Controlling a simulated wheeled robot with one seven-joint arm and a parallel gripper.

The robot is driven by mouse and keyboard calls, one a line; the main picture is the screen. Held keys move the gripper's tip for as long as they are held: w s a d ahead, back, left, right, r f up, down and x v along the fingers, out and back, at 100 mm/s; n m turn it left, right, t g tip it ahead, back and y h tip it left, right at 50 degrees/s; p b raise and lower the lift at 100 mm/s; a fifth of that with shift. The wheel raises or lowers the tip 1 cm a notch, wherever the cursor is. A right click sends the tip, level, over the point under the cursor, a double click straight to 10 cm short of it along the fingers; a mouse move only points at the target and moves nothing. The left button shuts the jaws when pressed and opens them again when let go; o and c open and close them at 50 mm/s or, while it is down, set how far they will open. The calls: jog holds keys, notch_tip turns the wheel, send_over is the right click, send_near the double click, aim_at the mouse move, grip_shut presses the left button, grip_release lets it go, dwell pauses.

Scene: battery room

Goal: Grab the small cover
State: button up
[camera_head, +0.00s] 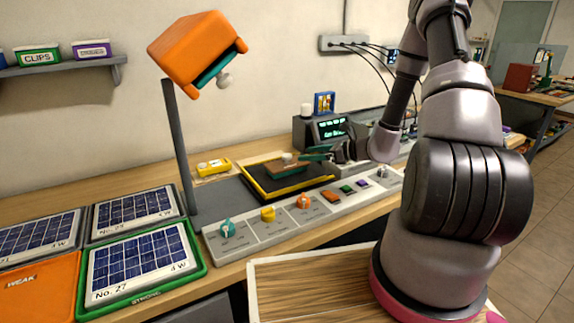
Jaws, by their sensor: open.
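A small brown block with a pale knob on top (288,168) lies on a black tray with a yellow rim (262,194). It looks like the small cover, but I cannot be sure at this size. My gripper (311,153) reaches in from the right, low over the tray. Its green fingers are open, just right of the knob and close to it. I cannot tell whether they touch it. My arm fills the right of the view.
An orange lamp-like head (197,50) hangs over the bench on a grey post (180,145). A panel of coloured knobs (255,232) runs along the bench front. Solar panels (140,264) lie at left. A meter with a green display (331,129) stands behind the gripper.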

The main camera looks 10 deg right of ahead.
aim_at(287, 157)
jog(key=x, duration=0.4)
jog(key=shift+a, duration=0.1)
jog(key=x, duration=0.5)
jog(key=shift+f, duration=0.4)
grip_shut()
